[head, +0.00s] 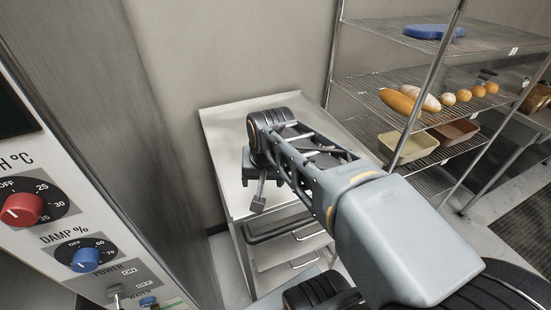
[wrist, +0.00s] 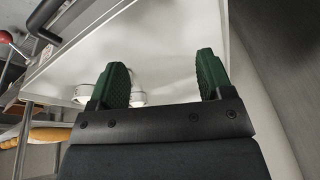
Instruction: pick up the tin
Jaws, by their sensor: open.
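Two loaf-tin-shaped vessels stand on the lower wire shelf at the right of the head view: a pale beige one (head: 408,148) in front and a brown one (head: 456,131) behind it. I cannot tell which is the tin of the task. My gripper (wrist: 163,65) is open, its two green fingers apart with nothing between them. In the head view it is mostly hidden by my arm, over the steel cabinet, well left of the shelf. No tin shows clearly in the wrist view.
The steel cabinet (head: 226,122) has drawers with bar handles. The wire rack (head: 366,86) holds a long loaf (head: 399,101), several rolls and a blue item (head: 433,32). Its post stands before the shelves. A control panel (head: 75,230) is close at left. Whitish round objects (wrist: 88,94) are unclear.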

